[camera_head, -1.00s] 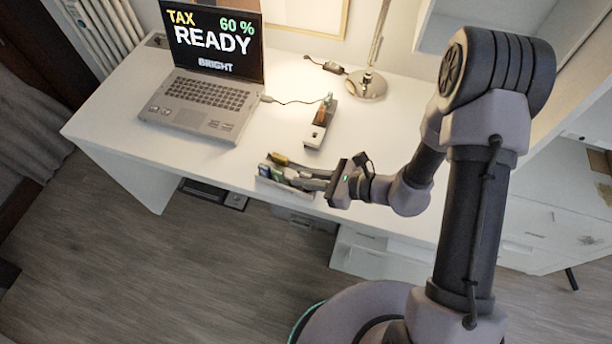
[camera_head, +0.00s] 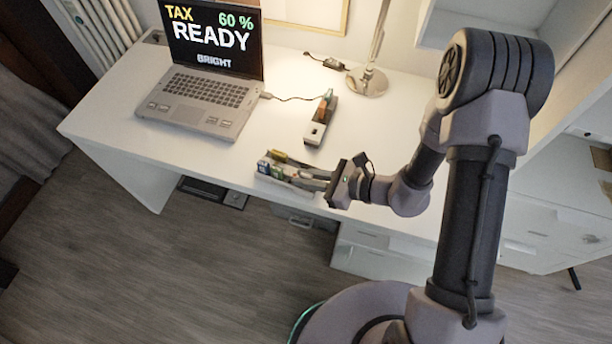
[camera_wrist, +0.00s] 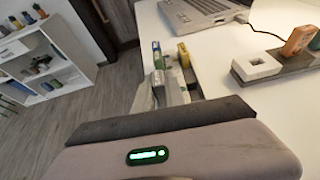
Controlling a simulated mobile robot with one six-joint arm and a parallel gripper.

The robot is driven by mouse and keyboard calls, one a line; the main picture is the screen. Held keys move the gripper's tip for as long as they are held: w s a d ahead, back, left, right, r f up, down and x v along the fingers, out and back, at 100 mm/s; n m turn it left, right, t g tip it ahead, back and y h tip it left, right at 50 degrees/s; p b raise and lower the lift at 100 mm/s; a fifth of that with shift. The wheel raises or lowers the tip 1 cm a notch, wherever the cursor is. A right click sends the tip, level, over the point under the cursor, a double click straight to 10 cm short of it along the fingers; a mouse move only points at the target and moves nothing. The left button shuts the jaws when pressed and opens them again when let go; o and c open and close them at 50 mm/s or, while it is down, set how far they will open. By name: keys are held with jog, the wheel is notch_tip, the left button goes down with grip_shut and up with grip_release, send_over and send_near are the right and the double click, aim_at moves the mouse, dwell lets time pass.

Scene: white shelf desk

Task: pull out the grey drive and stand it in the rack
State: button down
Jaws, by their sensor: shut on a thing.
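The small pale rack (camera_head: 287,184) stands at the desk's front edge. Drives with blue (camera_wrist: 156,50) and yellow (camera_wrist: 182,54) ends stand in it. My gripper (camera_head: 302,178) is at the rack, its fingers reaching over it from the right. It is shut on the grey drive (camera_wrist: 158,80), whose grey body shows low between the fingers in the wrist view. The fingers hide much of the drive and rack, so I cannot tell how deep the drive sits.
An open laptop (camera_head: 205,95) stands at the back left, with a cable running toward the hub. A lamp base (camera_head: 367,82) stands behind the hub. The desk surface (camera_head: 215,160) is clear left of the rack. Below the front edge are drawers and the floor.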

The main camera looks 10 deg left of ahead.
jog(key=shift+f+b, duration=0.85)
jog(key=shift+f, duration=0.15)
jog(key=c, duration=1.3)
grip_release()
jog(key=p+v, duration=0.6)
jog(key=v, duration=1.1)
jog(key=shift+d, duration=0.25)
